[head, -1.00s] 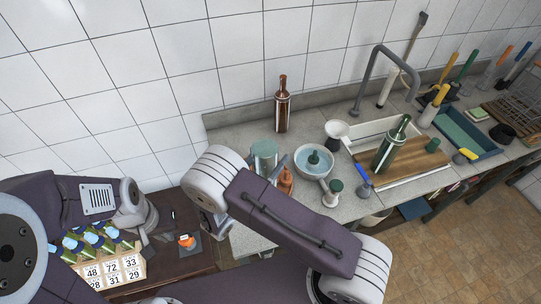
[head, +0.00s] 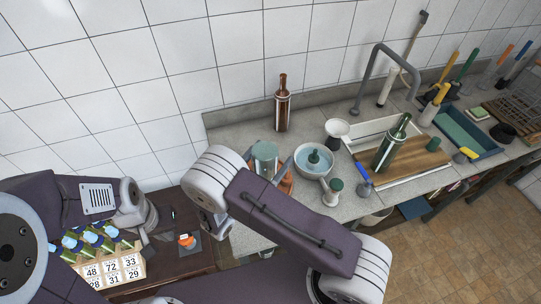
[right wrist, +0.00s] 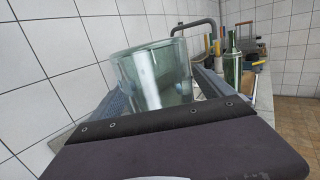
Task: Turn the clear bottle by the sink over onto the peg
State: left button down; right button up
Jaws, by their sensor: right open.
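The clear bottle (head: 265,151) stands on the grey counter beside my right forearm, left of the blue bowl. It fills the middle of the right wrist view (right wrist: 155,78) as a pale green-tinted glass cylinder with a broad round top. My right gripper (right wrist: 160,92) is open, with one finger on either side of the glass; I cannot tell whether they touch it. My left gripper (head: 156,238) is low at the left, over the brown cabinet, and its jaws are too small to read. I cannot make out a peg for certain.
A brown bottle (head: 283,104) stands by the wall. An orange-brown object (head: 287,184) is close beside the clear bottle. The blue bowl (head: 313,162), white funnel (head: 336,129) and green bottle (head: 390,148) on a board are to the right. A numbered crate (head: 110,272) is at lower left.

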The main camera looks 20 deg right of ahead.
aim_at(258, 172)
jog(key=b+v, duration=0.3)
jog(key=v, duration=0.5)
jog(key=shift+s+a+f+b, duration=0.1)
jog(key=shift+s+a+b, duration=0.1)
jog(key=shift+b, duration=0.2)
jog(key=shift+s+a, duration=0.25)
jog(key=shift+w, duration=0.1)
